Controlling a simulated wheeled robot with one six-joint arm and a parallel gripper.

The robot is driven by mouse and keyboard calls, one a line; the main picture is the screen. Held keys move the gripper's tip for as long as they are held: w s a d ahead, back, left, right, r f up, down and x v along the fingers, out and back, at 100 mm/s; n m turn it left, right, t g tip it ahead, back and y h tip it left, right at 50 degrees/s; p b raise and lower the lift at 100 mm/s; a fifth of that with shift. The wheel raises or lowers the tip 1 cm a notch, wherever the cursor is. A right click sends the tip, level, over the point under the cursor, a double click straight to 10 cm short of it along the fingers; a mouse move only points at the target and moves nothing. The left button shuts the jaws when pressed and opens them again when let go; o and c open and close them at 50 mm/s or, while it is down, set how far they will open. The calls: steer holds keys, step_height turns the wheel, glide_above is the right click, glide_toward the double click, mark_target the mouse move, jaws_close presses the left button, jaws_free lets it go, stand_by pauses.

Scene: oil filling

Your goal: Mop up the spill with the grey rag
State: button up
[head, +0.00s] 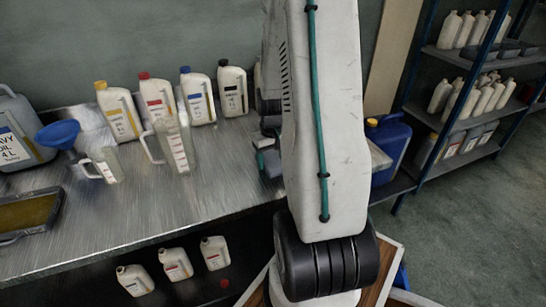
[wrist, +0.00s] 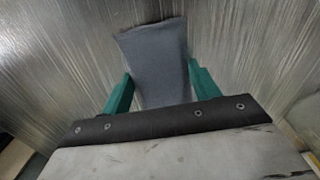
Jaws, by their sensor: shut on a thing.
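The grey rag (wrist: 155,50) is between the green fingers of my gripper (wrist: 160,74) in the wrist view. My gripper is shut on it, and the rag sticks out past the fingertips over a streaked metal surface. In the head view my arm hides most of the gripper and the rag. I cannot make out the spill in either view; the part of the bench behind my arm is hidden.
The metal bench (head: 165,215) holds several oil bottles (head: 155,97) at the back, clear jugs (head: 178,145), a blue funnel (head: 58,134) and an oily tray (head: 28,212). The bench's front middle is clear. A blue can (head: 389,145) and a shelf rack (head: 460,120) stand right.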

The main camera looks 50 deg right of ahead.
mark_target(269, 171)
steer(key=a, duration=0.4)
steer(key=shift+a, duration=0.15)
steer(key=d, duration=1)
steer(key=a, duration=0.3)
steer(key=s+a, duration=0.1)
steer(key=a, duration=0.2)
steer(key=s+a, duration=0.1)
steer(key=a, duration=0.3)
steer(key=d, duration=1)
steer(key=w+a, duration=0.1)
steer(key=a, duration=0.2)
steer(key=w+a, duration=0.1)
steer(key=a, duration=0.2)
steer(key=w+a, duration=0.2)
steer(key=a, duration=0.2)
steer(key=d, duration=1)
steer(key=shift+s+a, duration=0.35)
steer(key=shift+a, duration=0.5)
steer(key=shift+s+a, duration=0.35)
steer(key=shift+a, duration=0.5)
steer(key=shift+s+a, duration=0.35)
steer(key=shift+a, duration=0.5)
steer(key=shift+r, duration=0.1)
